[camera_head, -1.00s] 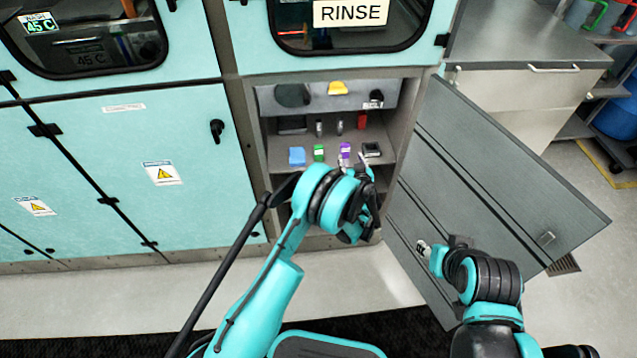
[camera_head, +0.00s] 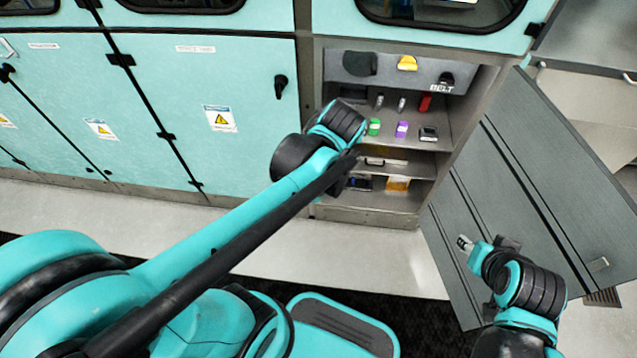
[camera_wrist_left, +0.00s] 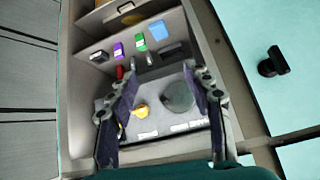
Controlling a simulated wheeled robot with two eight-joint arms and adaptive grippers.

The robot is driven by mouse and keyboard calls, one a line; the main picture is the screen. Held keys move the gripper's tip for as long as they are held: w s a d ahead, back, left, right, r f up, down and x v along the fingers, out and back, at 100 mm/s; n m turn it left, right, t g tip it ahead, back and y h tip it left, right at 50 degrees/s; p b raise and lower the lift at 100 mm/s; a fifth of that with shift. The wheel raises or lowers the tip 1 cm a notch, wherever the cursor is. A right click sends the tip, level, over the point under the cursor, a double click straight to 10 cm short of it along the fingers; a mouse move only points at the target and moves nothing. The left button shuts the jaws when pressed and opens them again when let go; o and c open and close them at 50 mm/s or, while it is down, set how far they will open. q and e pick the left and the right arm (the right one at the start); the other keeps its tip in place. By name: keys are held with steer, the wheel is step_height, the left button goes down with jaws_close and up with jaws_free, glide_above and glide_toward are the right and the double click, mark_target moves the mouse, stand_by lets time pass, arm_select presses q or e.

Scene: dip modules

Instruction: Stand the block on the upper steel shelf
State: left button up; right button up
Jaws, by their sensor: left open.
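Several small blocks stand on the upper steel shelf (camera_head: 388,150) in the open cabinet. A green block (camera_head: 374,127) and a purple block (camera_head: 401,130) show at its front. A blue block (camera_wrist_left: 172,51) shows in the left wrist view, but my left wrist hides it in the head view. I cannot tell which block the task means. My left gripper (camera_wrist_left: 160,72) is open with nothing seen between its fingers, at the cabinet mouth; the head view hides its fingers. My right gripper (camera_head: 465,243) is in front of the open door, too small to read.
A red block (camera_head: 425,102), small grey cylinders and a black device (camera_head: 428,134) share the shelf. Above are a yellow knob (camera_head: 407,63) and a dark disc (camera_head: 360,63). A lower shelf holds an orange item (camera_head: 397,184). The grey door (camera_head: 535,190) stands open at right.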

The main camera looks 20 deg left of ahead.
arm_select(q)
steer(key=s+f+m+g+h, duration=0.1)
steer(key=s+f+h, duration=0.1)
steer(key=s, duration=1.4)
steer(key=shift+s+d+f, duration=0.15)
steer(key=shift+d+f, duration=0.05)
steer(key=shift+f, duration=0.05)
